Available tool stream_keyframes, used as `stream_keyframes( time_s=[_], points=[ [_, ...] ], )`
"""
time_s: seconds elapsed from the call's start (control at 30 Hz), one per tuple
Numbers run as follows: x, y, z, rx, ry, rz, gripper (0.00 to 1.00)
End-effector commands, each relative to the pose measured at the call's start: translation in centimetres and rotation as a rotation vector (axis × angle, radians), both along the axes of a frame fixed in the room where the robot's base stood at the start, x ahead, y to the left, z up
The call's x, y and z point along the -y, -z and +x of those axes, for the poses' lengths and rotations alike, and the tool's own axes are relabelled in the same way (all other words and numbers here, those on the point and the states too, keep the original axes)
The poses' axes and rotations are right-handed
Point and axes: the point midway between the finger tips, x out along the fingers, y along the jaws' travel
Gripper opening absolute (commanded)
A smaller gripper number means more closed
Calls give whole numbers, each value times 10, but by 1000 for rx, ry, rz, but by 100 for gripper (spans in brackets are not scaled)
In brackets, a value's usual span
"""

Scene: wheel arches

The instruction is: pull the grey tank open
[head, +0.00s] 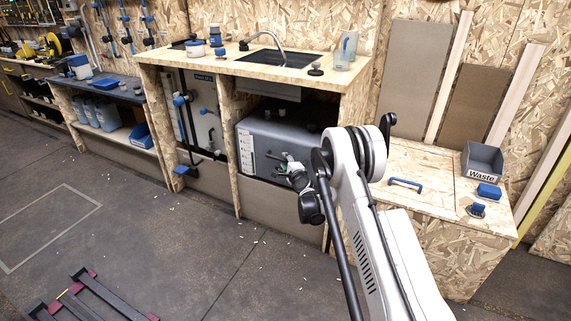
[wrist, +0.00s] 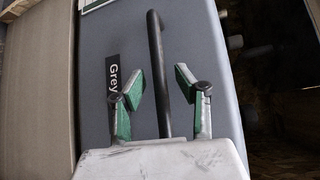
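The grey tank (head: 262,138) sits in the bay under the sink counter, behind my arm. Its grey face (wrist: 200,50) fills the middle of the wrist view, with a black label (wrist: 112,80) reading "Grey" and a long black bar handle (wrist: 155,45). My gripper (wrist: 159,86) is open, with one green-padded finger on each side of the handle. Gaps show between both pads and the bar. In the head view my gripper (head: 286,162) is at the tank's front, small and partly hidden by my wrist; the handle is hard to make out there.
Wooden bay walls (head: 244,185) frame the tank. To its left is a panel (head: 200,110) with pipes and blue fittings. A lower wooden worktop (head: 415,170) with a blue handle and a Waste bin (head: 482,160) stands at right. The floor in front (head: 190,250) is mostly clear.

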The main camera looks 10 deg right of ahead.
Motion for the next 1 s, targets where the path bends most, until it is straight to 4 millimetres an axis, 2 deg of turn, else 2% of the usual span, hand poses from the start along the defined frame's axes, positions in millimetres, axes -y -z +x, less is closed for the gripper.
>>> stream_keyframes(
  time_s=[0.3, 0.53, 1.0],
  points=[
    [0, 0, 2, 0, 0, 0, 30],
    [0, 0, 2, 0, 0, 0, 0],
    [-2, 0, 0, 0, 1, 0, 0]
  ],
)
